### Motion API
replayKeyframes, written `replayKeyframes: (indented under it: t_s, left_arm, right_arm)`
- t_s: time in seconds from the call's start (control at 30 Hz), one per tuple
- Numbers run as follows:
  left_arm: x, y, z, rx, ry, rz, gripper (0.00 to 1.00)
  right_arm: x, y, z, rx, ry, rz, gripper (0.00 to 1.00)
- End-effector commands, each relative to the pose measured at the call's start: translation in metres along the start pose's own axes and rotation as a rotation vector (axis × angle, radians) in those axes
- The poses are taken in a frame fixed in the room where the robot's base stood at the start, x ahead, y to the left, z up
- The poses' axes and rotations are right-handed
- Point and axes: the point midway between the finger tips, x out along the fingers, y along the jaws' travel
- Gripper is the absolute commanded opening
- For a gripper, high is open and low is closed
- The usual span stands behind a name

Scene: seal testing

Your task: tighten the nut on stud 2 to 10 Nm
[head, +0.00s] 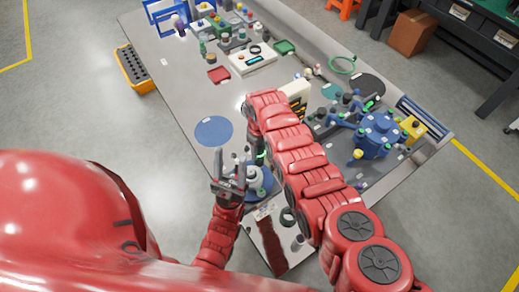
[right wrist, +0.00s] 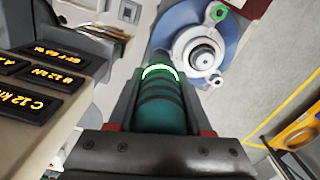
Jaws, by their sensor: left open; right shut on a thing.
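My right gripper (right wrist: 160,112) is shut on a dark green cylindrical tool (right wrist: 160,98) with black bands and a bright green lit ring. The tool's far end points at the left side of a grey-white flange (right wrist: 184,46) on a blue round base (right wrist: 172,18). The flange has a round centre hub and small lugs. One stud (right wrist: 217,12) at its upper right has a green ring; another lug (right wrist: 216,80) is at its lower right. Contact at the tool's tip is hidden, and I read no stud numbers. My left gripper (head: 231,168) is open and empty beside the flange (head: 258,182).
A beige block with lit panels (right wrist: 50,75) stands close left of my right gripper. A blue disc (head: 214,130) lies on the grey table (head: 178,95). A blue machine (head: 378,135) stands at the right. A yellow crate (head: 135,70) is beyond the table's left edge.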

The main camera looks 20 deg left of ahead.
Motion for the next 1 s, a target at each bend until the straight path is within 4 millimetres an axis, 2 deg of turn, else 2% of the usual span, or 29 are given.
replayKeyframes:
  t_s: [0.47,1.0]
  left_arm:
    - [-0.001,0.000,0.000,0.000,0.000,0.000,0.50]
    - [0.030,-0.002,-0.005,0.000,0.000,0.000,0.50]
  right_arm:
    - [-0.001,0.001,0.000,0.000,0.001,0.001,0.00]
    - [-0.039,0.001,-0.001,0.000,0.003,0.003,0.00]
